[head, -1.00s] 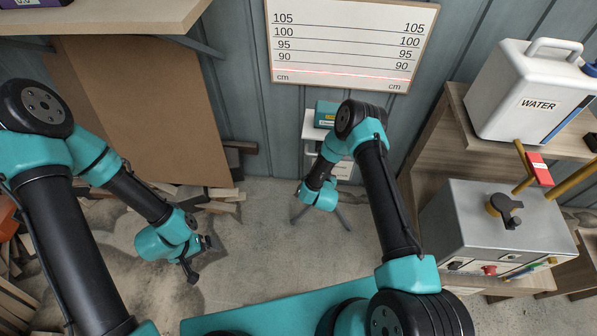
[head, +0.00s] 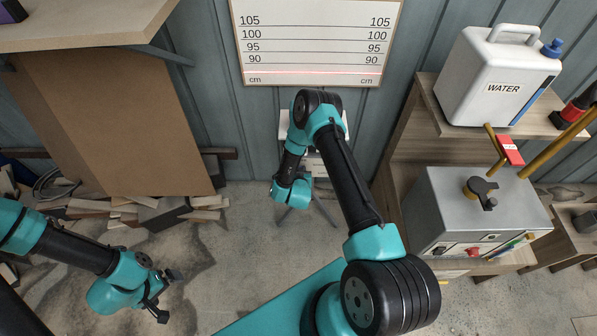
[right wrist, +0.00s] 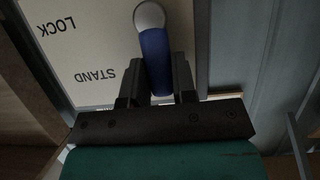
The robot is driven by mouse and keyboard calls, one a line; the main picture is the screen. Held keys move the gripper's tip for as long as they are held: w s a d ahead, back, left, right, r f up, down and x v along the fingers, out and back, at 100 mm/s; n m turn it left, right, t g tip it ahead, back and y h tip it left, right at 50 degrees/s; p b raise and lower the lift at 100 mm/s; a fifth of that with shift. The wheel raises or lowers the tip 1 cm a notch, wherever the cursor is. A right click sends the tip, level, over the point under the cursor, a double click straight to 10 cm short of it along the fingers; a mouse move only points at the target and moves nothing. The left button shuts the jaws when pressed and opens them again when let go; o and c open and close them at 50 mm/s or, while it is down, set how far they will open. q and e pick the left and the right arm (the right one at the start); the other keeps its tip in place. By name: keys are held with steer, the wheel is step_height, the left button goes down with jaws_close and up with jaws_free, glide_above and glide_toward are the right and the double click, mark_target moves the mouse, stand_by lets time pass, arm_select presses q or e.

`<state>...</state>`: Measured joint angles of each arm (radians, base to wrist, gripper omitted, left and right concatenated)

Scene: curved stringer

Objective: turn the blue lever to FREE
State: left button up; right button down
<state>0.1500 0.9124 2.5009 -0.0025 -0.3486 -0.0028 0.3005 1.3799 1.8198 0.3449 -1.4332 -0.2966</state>
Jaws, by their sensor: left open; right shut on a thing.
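The blue lever (right wrist: 155,62) shows in the right wrist view, with a round pale hub (right wrist: 149,16) at its upper end. It stands nearly upright in that picture. My right gripper (right wrist: 157,78) is shut on it, one dark finger on each side. The pale panel (right wrist: 93,50) behind carries the words LOCK and STAND, upside down; no FREE label shows. In the head view my right wrist covers the lever and my right fingers. My left gripper (head: 163,296) is open and empty at the lower left, above the floor.
A grey metal box (head: 480,212) with a black knob stands on the right, below a white WATER container (head: 498,75). Boards and wood scraps (head: 130,210) lie at the left. A height board (head: 315,40) hangs on the back wall.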

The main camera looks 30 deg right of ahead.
steer(key=c, duration=0.9)
jaws_free()
steer(key=v, duration=1.7)
steer(key=shift+s, duration=0.15)
steer(key=shift+a, duration=0.1)
steer(key=s+a+r+n+g+y, duration=0.1)
steer(key=s+a+r+g+y, duration=0.1)
steer(key=s+g+y, duration=0.1)
steer(key=s+a+r+n+g+y, duration=0.2)
steer(key=s+g+y, duration=0.1)
steer(key=g+y, duration=0.1)
steer(key=s+a+r+n+g+y, duration=0.1)
steer(key=s+a+r+g+y, duration=0.1)
steer(key=s+g+y, duration=0.1)
steer(key=shift+a+g+y, duration=0.2)
steer(key=shift+g+y, duration=0.1)
steer(key=shift+y, duration=0.3)
